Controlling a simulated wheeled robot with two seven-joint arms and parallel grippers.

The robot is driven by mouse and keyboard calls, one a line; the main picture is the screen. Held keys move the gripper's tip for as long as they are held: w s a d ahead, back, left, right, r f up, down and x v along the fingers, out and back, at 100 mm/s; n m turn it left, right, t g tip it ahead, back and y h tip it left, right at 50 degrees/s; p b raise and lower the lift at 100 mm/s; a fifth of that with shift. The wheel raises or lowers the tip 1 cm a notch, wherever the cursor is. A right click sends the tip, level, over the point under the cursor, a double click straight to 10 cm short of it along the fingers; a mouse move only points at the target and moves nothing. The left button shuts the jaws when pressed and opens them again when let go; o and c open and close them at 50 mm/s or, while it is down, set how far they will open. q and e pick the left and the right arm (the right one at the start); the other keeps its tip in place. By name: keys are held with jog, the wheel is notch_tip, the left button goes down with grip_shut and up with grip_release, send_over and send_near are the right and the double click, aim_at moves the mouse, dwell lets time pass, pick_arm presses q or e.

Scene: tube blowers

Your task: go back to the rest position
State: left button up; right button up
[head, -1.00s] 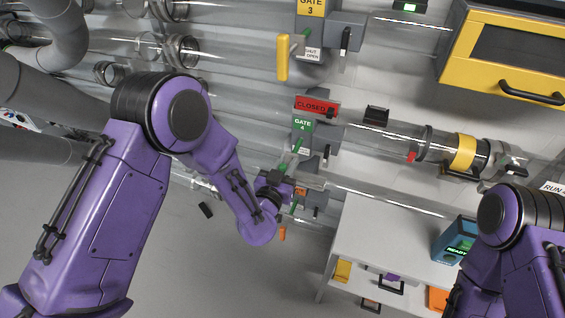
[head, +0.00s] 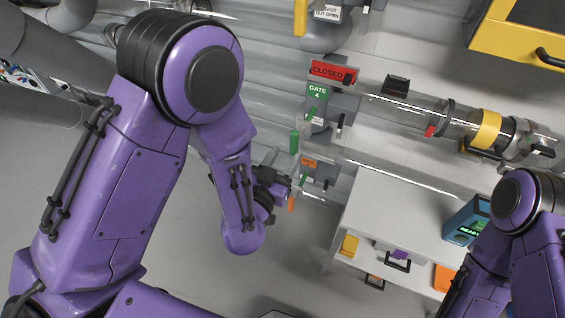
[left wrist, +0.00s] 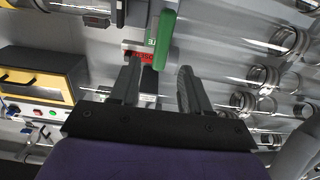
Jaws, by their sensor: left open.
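My left gripper (head: 284,190) is open and empty in the head view, left of the gate 4 unit (head: 318,92). In the left wrist view its two fingers (left wrist: 160,68) stand apart with nothing between them. A green handle (left wrist: 165,38) shows past the fingertips there, with a red sign (left wrist: 140,56) behind it. In the head view, a red CLOSED sign (head: 333,71) sits above the gate 4 label. My right arm (head: 520,220) is at the lower right. Its gripper is out of the picture.
Clear tubes (head: 395,110) run across the wall close to my left gripper. A grey bench (head: 385,215) with a blue READY box (head: 466,222) stands at lower right. A yellow-framed cabinet (head: 480,35) is at upper right. Open floor (head: 190,240) lies below the left forearm.

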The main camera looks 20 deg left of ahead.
pick_arm(q)
jog(key=shift+s, duration=0.25)
dwell(0.3)
jog(key=s+a+f+n+g+y, duration=0.2)
jog(key=s+a+f+n+g, duration=0.15)
jog(key=f, duration=0.55)
jog(key=s+a+f+n+g+y, duration=0.1)
jog(key=s+a+f+n+g, duration=0.1)
jog(key=s+a+f+g, duration=0.45)
jog(key=s+a+f+n+g+y, duration=0.1)
jog(key=s+a+f+g, duration=0.1)
jog(key=s+f, duration=0.3)
jog(key=s+a+f+n+g+y, duration=0.1)
jog(key=s+a+f, duration=0.3)
jog(key=s, duration=0.6)
notch_tip(320, 180, down, 2)
jog(key=shift+a+f+n+g+y, duration=0.15)
jog(key=shift+a+n+g+y, duration=0.15)
jog(key=shift+g, duration=0.5)
